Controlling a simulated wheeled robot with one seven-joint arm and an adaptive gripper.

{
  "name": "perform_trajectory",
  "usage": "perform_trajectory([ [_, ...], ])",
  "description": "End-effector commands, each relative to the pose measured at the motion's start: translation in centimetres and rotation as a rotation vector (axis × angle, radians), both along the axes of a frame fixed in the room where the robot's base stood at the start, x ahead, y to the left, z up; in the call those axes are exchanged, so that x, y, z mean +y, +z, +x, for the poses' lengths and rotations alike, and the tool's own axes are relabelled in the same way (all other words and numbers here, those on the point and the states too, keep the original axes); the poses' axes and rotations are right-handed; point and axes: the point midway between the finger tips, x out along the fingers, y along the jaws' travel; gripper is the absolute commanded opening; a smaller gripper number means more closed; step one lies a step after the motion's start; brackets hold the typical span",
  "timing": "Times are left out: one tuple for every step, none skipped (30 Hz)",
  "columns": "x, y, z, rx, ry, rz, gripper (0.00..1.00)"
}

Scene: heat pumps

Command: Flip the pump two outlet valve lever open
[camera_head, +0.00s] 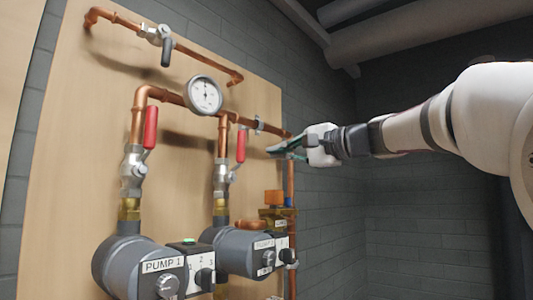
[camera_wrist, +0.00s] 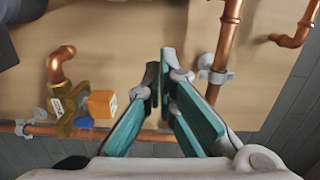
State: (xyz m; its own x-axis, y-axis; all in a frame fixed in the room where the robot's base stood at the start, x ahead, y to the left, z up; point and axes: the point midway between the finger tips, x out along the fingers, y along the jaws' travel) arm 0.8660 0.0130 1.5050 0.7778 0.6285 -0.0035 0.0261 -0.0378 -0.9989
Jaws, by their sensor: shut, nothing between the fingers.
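The pump two outlet valve (camera_head: 221,178) is a silver body on the vertical copper pipe above the second grey pump (camera_head: 236,250). Its red lever (camera_head: 240,146) points up, roughly alongside the pipe. My gripper (camera_head: 273,151) is to the right of this lever, apart from it in the picture, at about the same height. In the wrist view my gripper's teal fingers (camera_wrist: 160,62) are closed together and empty. The red lever and its valve do not show in the wrist view.
Pump one (camera_head: 124,262) has its own valve with a raised red lever (camera_head: 150,128) on the left. A gauge (camera_head: 205,95) and a dark-handled valve (camera_head: 167,50) are above. An orange-capped brass fitting (camera_wrist: 101,104) and a clamped copper pipe (camera_wrist: 226,45) flank my fingers in the wrist view.

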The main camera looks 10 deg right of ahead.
Motion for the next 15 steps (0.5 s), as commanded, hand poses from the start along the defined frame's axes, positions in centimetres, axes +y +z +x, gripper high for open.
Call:
perform_trajectory([
  [-0.3, 0.2, -0.8, -0.005, 0.003, -0.001, 0.0],
  [-0.5, 0.2, -1.2, -0.005, 0.002, -0.002, 0.0],
  [-0.9, 0.2, -1.6, -0.005, 0.002, -0.001, 0.0],
  [-1.3, 0.2, -2.0, -0.003, 0.002, -0.001, 0.0],
  [-1.6, 0.2, -2.3, -0.003, 0.001, -0.001, 0.0],
  [-2.0, 0.2, -2.9, -0.005, 0.001, -0.001, 0.0],
  [-2.3, 0.2, -3.3, -0.005, 0.001, -0.001, 0.0],
  [-2.6, 0.2, -3.6, -0.004, 0.001, 0.0, 0.0],
  [-3.1, 0.2, -4.2, -0.004, 0.001, 0.0, 0.0],
  [-3.5, 0.2, -4.6, -0.004, 0.0, 0.0, 0.0],
  [-3.7, 0.2, -5.0, -0.005, 0.001, 0.0, 0.0],
  [-4.1, 0.2, -5.4, -0.005, 0.001, 0.0, 0.0],
  [-4.3, 0.2, -5.7, -0.005, 0.002, 0.0, 0.0],
  [-4.6, 0.2, -6.0, -0.004, 0.002, -0.001, 0.0],
  [-4.8, 0.2, -6.3, -0.004, 0.002, 0.0, 0.0],
])
